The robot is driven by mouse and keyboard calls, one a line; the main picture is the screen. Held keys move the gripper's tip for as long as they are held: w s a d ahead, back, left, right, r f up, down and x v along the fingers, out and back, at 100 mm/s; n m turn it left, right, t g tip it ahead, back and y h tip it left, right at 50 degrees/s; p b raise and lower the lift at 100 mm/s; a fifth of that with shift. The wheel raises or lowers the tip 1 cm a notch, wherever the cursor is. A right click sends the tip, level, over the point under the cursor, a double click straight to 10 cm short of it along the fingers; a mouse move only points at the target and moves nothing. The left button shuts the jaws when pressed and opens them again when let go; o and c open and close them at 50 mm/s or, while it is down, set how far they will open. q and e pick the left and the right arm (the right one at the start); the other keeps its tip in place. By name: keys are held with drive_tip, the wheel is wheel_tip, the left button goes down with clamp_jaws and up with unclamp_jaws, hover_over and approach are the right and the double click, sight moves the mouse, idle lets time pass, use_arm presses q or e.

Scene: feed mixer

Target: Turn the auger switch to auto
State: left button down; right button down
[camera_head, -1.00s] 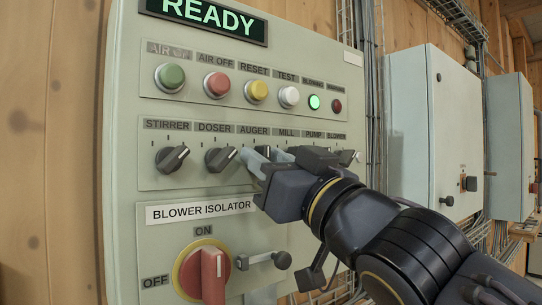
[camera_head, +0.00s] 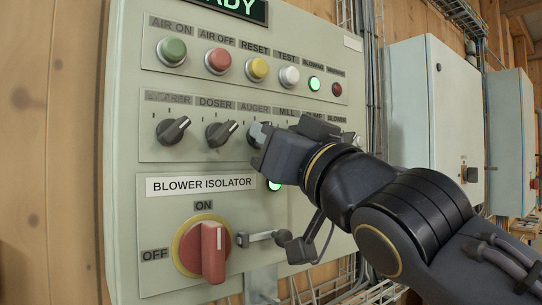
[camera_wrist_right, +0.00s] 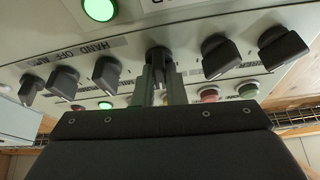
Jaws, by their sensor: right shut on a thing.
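The auger switch is a dark rotary knob under the AUGER label (camera_head: 254,107) in the head view, third from the left in its row and mostly covered by my right gripper (camera_head: 262,140). In the right wrist view the knob (camera_wrist_right: 159,58) sits between the two fingertips of my right gripper (camera_wrist_right: 160,72), which is shut on it. Its handle looks roughly in line with the fingers; which mark it points to is hidden. My left gripper is not in view.
The stirrer knob (camera_head: 173,130) and doser knob (camera_head: 221,132) are close by on the left. Below are a lit green lamp (camera_head: 275,184), the red blower isolator handle (camera_head: 213,250) and a small lever (camera_head: 262,237). Push buttons (camera_head: 257,69) line the panel above.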

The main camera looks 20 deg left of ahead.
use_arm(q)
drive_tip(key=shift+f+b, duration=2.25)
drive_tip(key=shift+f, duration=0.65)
use_arm(e)
drive_tip(key=shift+a+m+t+h, duration=0.1)
drive_tip(key=shift+m+t+h, duration=0.5)
drive_tip(key=shift+m, duration=1.1)
drive_tip(key=shift+d+m+t+h, duration=0.1)
drive_tip(key=shift+m+t+h, duration=0.15)
drive_tip(key=shift+m+h, duration=1.1)
drive_tip(key=shift+a+m+t+h, duration=0.1)
drive_tip(key=shift+m+t+h, duration=0.3)
drive_tip(key=shift+m, duration=1.95)
drive_tip(key=c, duration=1.5)
unclamp_jaws()
